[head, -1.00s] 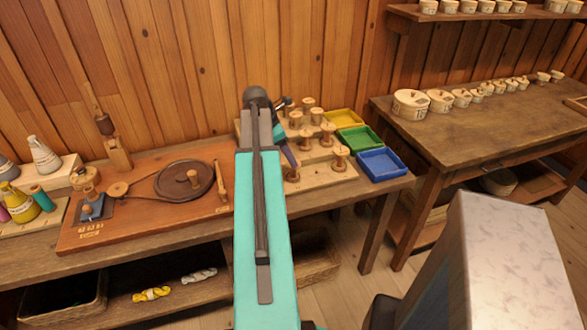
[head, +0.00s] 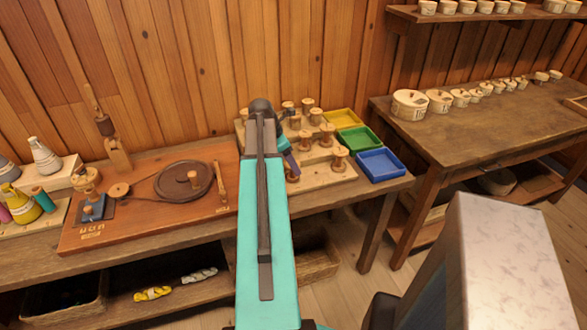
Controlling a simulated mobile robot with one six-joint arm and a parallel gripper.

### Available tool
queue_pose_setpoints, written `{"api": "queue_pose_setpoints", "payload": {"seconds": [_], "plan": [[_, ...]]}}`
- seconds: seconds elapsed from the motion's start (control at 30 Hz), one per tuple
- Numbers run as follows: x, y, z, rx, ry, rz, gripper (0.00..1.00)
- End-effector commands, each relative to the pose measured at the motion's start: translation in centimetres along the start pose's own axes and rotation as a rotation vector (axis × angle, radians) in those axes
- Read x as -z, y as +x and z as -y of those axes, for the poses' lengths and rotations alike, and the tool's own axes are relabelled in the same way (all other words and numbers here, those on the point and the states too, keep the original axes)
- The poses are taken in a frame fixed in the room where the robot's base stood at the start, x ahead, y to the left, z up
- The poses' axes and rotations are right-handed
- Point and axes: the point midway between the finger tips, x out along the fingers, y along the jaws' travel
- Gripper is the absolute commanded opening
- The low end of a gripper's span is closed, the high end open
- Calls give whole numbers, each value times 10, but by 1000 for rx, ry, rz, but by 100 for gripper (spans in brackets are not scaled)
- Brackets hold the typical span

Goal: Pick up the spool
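Several wooden spools stand on a stepped pale wooden rack in the middle of the workbench. One spool (head: 340,158) stands at the right front, others (head: 326,134) stand behind it, and one (head: 293,174) at the left front is partly hidden by my arm. My teal arm reaches over the bench, and its wrist end is above the rack's left part. My gripper (head: 294,162) points down at the left front spools. Its fingers are small and mostly hidden behind the arm, so I cannot tell whether they are open or touching a spool.
Yellow (head: 342,118), green (head: 359,138) and blue (head: 381,163) trays sit right of the rack (head: 335,177). A winding board (head: 150,225) with a wheel lies to the left. A second table (head: 470,125) with lidded pots stands at the right. A plank wall is behind.

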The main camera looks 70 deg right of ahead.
Motion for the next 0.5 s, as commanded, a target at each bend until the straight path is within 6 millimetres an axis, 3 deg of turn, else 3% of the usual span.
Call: {"api": "queue_pose_setpoints", "payload": {"seconds": [0.23, 0.5], "plan": [[0, 20, 1, 1, 0, -1, 65], [0, 24, 0, 0, 0, 0, 65]]}}
